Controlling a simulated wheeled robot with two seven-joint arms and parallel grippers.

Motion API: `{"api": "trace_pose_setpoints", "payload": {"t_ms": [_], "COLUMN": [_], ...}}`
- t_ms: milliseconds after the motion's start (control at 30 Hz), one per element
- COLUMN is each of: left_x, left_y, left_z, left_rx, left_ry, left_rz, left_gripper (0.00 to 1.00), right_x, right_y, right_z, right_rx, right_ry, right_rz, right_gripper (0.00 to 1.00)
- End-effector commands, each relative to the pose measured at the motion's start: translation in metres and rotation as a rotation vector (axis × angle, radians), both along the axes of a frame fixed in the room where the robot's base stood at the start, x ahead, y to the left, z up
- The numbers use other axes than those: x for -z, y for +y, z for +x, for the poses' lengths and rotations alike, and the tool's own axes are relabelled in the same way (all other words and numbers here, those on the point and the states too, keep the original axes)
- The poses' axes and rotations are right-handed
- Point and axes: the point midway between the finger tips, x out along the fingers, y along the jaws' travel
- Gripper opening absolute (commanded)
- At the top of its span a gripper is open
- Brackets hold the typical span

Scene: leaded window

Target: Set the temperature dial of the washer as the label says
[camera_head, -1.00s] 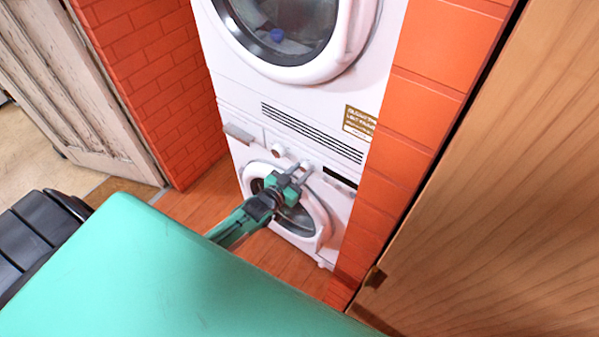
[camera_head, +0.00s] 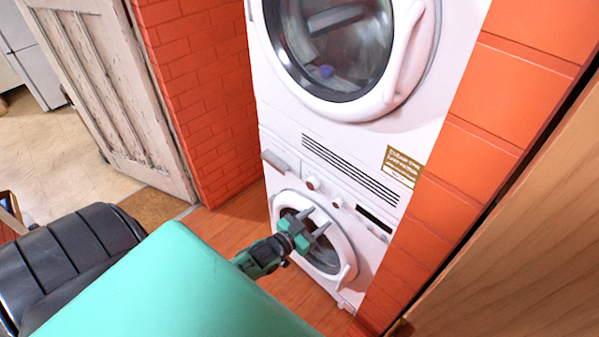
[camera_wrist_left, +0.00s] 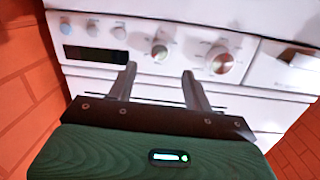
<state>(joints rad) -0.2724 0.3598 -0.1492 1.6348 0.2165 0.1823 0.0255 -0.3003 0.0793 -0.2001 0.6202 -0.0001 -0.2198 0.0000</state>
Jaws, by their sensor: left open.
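The washer (camera_head: 283,186) is the lower white machine, with a round door. In the head view its panel has a larger dial (camera_head: 313,183) and a smaller dial (camera_head: 337,202). In the left wrist view the larger dial (camera_wrist_left: 220,62) is right of the smaller dial (camera_wrist_left: 160,52); I cannot read which sets temperature. A gold-brown label (camera_head: 402,167) is on the white front at right, its text too small to read. My left gripper (camera_head: 319,220) is open and empty before the panel; its fingers (camera_wrist_left: 159,70) point toward the smaller dial, seemingly apart from it. My right gripper is unseen.
A second machine with a round door (camera_head: 330,45) is above. The washer has a dark display (camera_head: 375,220) and a drawer (camera_head: 276,162). Brick walls (camera_head: 205,90) flank the stack. A wooden panel (camera_head: 520,230) stands close at right. Wooden floor (camera_head: 225,222) shows at left.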

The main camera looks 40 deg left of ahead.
Motion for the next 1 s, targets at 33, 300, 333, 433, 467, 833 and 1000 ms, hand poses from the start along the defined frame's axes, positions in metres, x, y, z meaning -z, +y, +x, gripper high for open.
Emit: {"api": "trace_pose_setpoints", "payload": {"t_ms": [33, 300, 333, 433, 467, 833, 1000], "left_x": [0.002, -0.003, -0.003, -0.004, -0.005, -0.006, -0.006], "left_y": [0.002, 0.01, 0.01, 0.012, 0.012, 0.012, 0.012], "left_z": [-0.011, -0.051, -0.054, -0.062, -0.063, -0.067, -0.067], "left_rx": [0.001, 0.001, 0.0, 0.0, 0.0, 0.0, 0.0], "left_ry": [0.003, 0.001, 0.0, 0.0, 0.0, -0.001, -0.001], "left_rz": [0.001, 0.0, 0.0, 0.0, 0.0, 0.0, 0.0], "left_gripper": [0.51, 0.51, 0.51, 0.51, 0.51, 0.51, 0.51], "right_x": [0.003, 0.008, 0.009, 0.009, 0.01, 0.01, 0.01], "right_y": [0.0, 0.0, 0.0, 0.0, 0.0, 0.0, 0.0], "right_z": [0.0, 0.0, 0.0, 0.0, 0.0, 0.0, 0.0], "right_rx": [0.0, 0.0, 0.0, 0.0, 0.0, 0.0, 0.0], "right_ry": [0.0, 0.001, 0.001, 0.001, 0.001, 0.001, 0.001], "right_rz": [0.0, 0.0, 0.0, 0.0, 0.0, 0.0, 0.0], "right_gripper": [0.0, 0.0, 0.0, 0.0, 0.0, 0.0, 0.0]}}
